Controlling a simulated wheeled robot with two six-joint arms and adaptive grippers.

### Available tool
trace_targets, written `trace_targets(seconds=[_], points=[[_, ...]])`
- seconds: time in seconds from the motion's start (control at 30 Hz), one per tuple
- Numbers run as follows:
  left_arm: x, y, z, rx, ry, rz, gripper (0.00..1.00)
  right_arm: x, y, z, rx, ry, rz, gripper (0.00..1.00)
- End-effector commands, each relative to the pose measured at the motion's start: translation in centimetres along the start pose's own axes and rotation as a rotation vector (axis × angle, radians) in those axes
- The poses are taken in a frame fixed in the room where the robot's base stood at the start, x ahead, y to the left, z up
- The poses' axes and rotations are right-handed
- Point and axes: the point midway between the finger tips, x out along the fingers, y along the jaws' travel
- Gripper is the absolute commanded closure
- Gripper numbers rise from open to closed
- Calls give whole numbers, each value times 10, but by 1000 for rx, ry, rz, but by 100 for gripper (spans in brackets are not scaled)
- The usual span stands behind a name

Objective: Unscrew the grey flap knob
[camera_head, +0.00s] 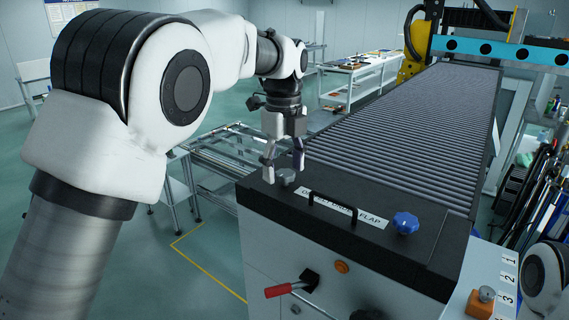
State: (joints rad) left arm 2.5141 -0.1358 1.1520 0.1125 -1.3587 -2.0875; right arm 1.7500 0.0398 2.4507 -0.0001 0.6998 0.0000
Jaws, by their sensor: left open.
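The grey flap knob (285,177) sits on the left end of the black panel top. My left gripper (283,166) points down over it, with its fingers apart on either side of the knob. Whether the fingers touch the knob cannot be told. The black flap (408,257) carries a white label strip and a black bar handle (333,209). A blue knob (406,223) sits to the right of the handle. Part of my right arm shows at the lower right edge; its gripper is out of view.
A red-handled lever (279,290) and an orange button (341,267) are on the cabinet front. A numbered light panel (490,275) with an orange-based knob (486,296) is at the lower right.

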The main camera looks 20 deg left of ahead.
Motion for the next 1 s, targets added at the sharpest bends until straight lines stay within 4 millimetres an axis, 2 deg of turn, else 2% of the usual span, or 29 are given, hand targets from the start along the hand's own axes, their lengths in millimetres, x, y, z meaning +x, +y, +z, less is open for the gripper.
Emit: trace_targets(seconds=[0.23,0.27,0.4,0.43,0.77,1.0], points=[[4,0,0,0,0,0,32,0,0,0,0,1,0,60],[4,0,0,0,0,0,36,0,0,0,0,1,0,60],[4,0,0,0,0,0,86,0,0,0,0,1,0,60],[4,0,0,0,0,0,93,0,0,0,0,1,0,60],[4,0,0,-16,1,1,93,0,0,0,0,1,0,60],[5,0,0,-105,1,2,93,0,0,0,0,1,0,60]])
